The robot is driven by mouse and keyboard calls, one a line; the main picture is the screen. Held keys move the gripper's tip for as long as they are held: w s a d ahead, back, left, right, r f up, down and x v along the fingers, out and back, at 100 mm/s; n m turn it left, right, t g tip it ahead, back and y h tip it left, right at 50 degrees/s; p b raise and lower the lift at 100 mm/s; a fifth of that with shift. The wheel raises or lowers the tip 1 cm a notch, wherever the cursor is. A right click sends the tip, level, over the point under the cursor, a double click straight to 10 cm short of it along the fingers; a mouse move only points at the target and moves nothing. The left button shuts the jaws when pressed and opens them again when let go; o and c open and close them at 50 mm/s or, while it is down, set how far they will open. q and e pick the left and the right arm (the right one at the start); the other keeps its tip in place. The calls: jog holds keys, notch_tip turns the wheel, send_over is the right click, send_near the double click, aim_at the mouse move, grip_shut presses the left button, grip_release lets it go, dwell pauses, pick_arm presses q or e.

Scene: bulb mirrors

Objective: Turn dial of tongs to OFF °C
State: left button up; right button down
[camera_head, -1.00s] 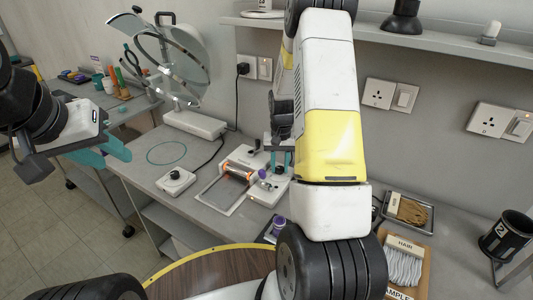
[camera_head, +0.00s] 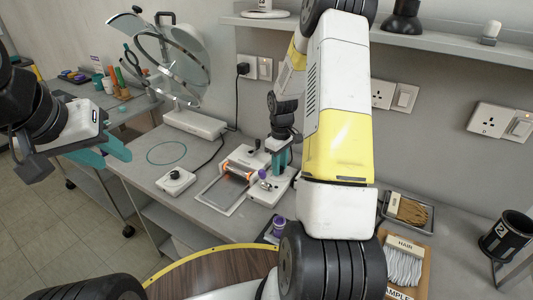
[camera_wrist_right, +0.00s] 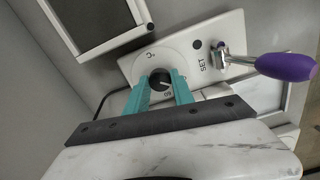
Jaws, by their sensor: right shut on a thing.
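The tongs' white base unit (camera_head: 268,193) sits on the bench in the head view. The OFF mark is not readable. My right gripper (camera_head: 281,160) points down at the unit; in the wrist view its teal fingers (camera_wrist_right: 159,92) are shut on the dial, one on each side. My left gripper (camera_head: 102,153) is open and empty, away at the left.
A roller device (camera_head: 238,172) stands to the unit's left. A small white dial box (camera_head: 175,181) and a round mirror stand (camera_head: 193,122) are further left. Hair sample trays (camera_head: 407,208) lie right.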

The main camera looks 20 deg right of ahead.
jog(key=shift+n, duration=0.8)
jog(key=shift+w, duration=0.1)
jog(key=c, duration=1.1)
grip_release()
jog(key=shift+r, duration=3.95)
